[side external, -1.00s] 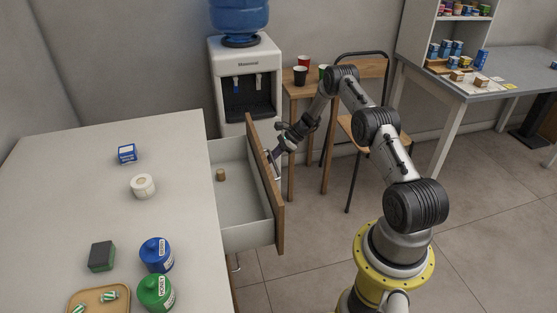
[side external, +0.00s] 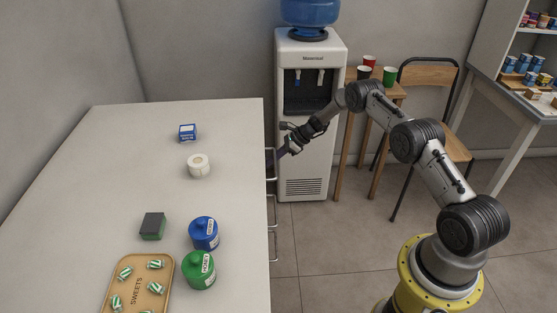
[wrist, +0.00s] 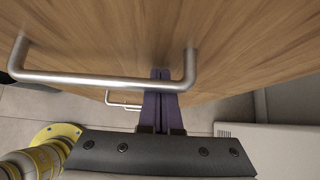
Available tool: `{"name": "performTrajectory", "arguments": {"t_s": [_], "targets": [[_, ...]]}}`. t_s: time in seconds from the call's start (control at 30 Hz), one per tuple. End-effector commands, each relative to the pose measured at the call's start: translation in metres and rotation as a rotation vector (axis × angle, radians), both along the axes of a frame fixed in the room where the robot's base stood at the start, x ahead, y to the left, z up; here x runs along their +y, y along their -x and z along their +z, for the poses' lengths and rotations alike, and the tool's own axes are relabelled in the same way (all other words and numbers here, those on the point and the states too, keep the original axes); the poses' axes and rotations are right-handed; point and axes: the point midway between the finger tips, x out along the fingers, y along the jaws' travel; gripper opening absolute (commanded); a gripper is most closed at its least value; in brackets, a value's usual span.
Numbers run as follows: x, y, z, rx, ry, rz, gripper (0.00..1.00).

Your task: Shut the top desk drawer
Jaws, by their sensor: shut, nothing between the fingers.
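The desk (side external: 110,180) stands at the left with its white top bare at the edge by my arm. No opened drawer sticks out past its right side. The wooden top drawer front (wrist: 250,45) fills the upper wrist view, with its metal bar handle (wrist: 105,79) across it. In the side view this front is edge-on and mostly hidden. My gripper (wrist: 160,76) is shut and empty, its dark fingertips at the drawer front beside the handle's right end. In the side view my gripper (side external: 279,157) is at the desk's right edge. Exact contact is unclear.
Lower handles (wrist: 125,103) show beneath the top one. A water dispenser (side external: 310,165) stands close behind my gripper. A chair (side external: 430,120) and a small table with cups are farther right. Jars, a sponge and a sweets tray (side external: 112,292) rest on the desk.

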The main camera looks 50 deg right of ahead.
Motion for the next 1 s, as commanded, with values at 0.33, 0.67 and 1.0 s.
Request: {"name": "performTrajectory", "arguments": {"t_s": [0.33,0.67,1.0], "targets": [[0.007,-0.005,0.001,-0.006,-0.004,0.004,0.00],[-0.009,0.008,0.002,-0.006,-0.002,-0.001,0.00],[-0.054,0.050,0.036,-0.005,0.002,-0.008,0.00]]}}
